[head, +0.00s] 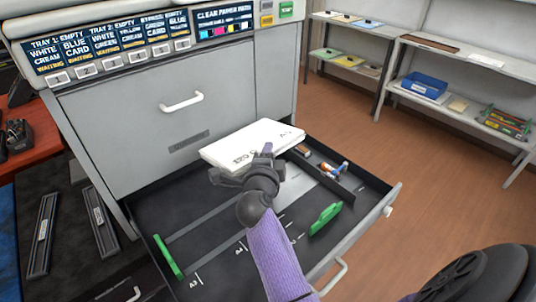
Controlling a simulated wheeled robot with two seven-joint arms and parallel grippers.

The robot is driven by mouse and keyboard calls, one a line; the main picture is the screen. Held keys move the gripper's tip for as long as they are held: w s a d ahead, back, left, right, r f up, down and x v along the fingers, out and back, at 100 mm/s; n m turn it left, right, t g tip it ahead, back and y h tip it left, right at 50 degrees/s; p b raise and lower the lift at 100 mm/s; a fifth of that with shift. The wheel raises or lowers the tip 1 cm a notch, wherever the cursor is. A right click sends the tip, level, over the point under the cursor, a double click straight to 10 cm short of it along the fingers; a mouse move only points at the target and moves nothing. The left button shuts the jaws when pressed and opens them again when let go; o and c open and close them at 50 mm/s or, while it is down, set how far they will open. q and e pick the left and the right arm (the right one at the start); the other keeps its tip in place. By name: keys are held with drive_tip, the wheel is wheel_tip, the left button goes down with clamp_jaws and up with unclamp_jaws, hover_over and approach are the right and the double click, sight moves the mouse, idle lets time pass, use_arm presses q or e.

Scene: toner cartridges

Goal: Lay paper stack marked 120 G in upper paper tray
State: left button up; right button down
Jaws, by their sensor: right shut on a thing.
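A white paper stack (252,146) is held in my right gripper (262,164), above the far part of an open dark drawer tray (205,243). Black print on the stack's front edge looks like "120", partly hidden by the gripper. The tray is pulled out from the grey printer and has green guides at left (167,257) and right (325,219), with A3 and A4 size marks on its floor. The dark round part at the lower right is mine; my left gripper is not seen.
Small loose items (333,170) lie in a side compartment of the tray. The closed grey front with a white handle (182,102) rises behind it. Shelves with a blue bin (424,86) stand at the right. Brown floor at right is clear.

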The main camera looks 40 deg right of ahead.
drive_tip(key=shift+w+a+f, duration=0.1)
drive_tip(key=shift+w+f, duration=0.3)
drive_tip(key=shift+f, duration=0.1)
drive_tip(key=shift+w+f+g+b, duration=0.15)
drive_tip(key=shift+f+g+b, duration=0.2)
drive_tip(key=shift+f+g, duration=0.25)
drive_tip(key=shift+n+g+y, duration=0.4)
drive_tip(key=shift+n+g, duration=0.1)
drive_tip(key=shift+n, duration=0.3)
drive_tip(key=f+b, duration=0.1)
drive_tip(key=f, duration=0.1)
drive_tip(key=f+b, duration=0.1)
drive_tip(key=f, duration=0.1)
drive_tip(key=w+f+b, duration=0.1)
drive_tip(key=f, duration=0.1)
drive_tip(key=shift+f+b, duration=0.3)
drive_tip(key=shift+f, duration=0.35)
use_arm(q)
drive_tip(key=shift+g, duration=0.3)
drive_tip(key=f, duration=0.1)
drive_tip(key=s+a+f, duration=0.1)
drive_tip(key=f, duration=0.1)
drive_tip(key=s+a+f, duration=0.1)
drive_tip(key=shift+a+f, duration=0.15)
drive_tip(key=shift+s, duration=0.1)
